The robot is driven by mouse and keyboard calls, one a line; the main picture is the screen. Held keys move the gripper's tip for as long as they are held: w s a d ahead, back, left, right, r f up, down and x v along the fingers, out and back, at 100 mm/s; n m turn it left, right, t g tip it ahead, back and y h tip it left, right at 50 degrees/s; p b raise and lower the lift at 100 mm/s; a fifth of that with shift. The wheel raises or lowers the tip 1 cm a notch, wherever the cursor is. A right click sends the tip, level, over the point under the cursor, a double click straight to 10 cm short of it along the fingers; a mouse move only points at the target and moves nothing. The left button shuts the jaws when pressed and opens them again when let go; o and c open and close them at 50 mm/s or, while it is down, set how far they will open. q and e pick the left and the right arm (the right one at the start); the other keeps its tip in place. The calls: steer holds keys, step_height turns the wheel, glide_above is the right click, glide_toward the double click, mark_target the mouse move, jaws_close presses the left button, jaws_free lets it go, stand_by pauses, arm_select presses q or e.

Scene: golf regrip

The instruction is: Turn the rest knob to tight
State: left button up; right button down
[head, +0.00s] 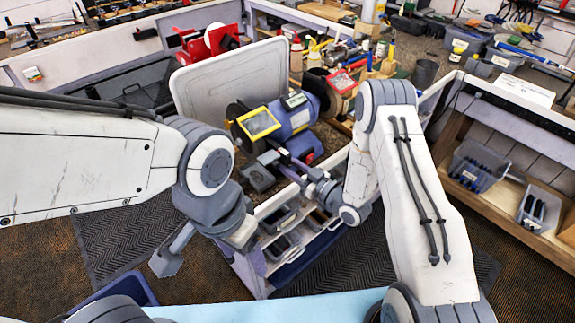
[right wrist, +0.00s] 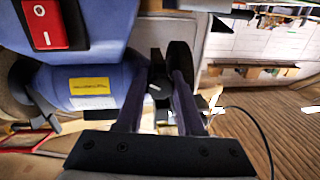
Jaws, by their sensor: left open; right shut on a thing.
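The blue bench grinder (head: 291,116) stands on the bench in the middle of the head view, and its blue body (right wrist: 100,62) fills the upper left of the right wrist view. My right gripper (head: 277,157) reaches it from the right. In the right wrist view its two fingers (right wrist: 158,95) are shut on a small black knob (right wrist: 156,90) with a pale mark; the finger tips partly cover it. Any tight or loose wording is not readable. My left gripper (head: 172,258) is open and empty, hanging low left, apart from the grinder.
A yellow-framed eye shield (head: 259,124) sits over the grinder's left wheel. A large pale panel (head: 232,85) stands behind it. Bottles and tools crowd the bench behind. A drawer with grey compartments (head: 278,247) is below my right gripper. Floor mats lie at lower left.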

steer(key=c, duration=0.5)
jaws_free()
steer(key=shift+c, duration=0.2)
steer(key=b+v, duration=0.4)
steer(key=v, duration=0.6)
steer(key=shift+s+d, duration=0.15)
steer(key=shift+s, duration=0.05)
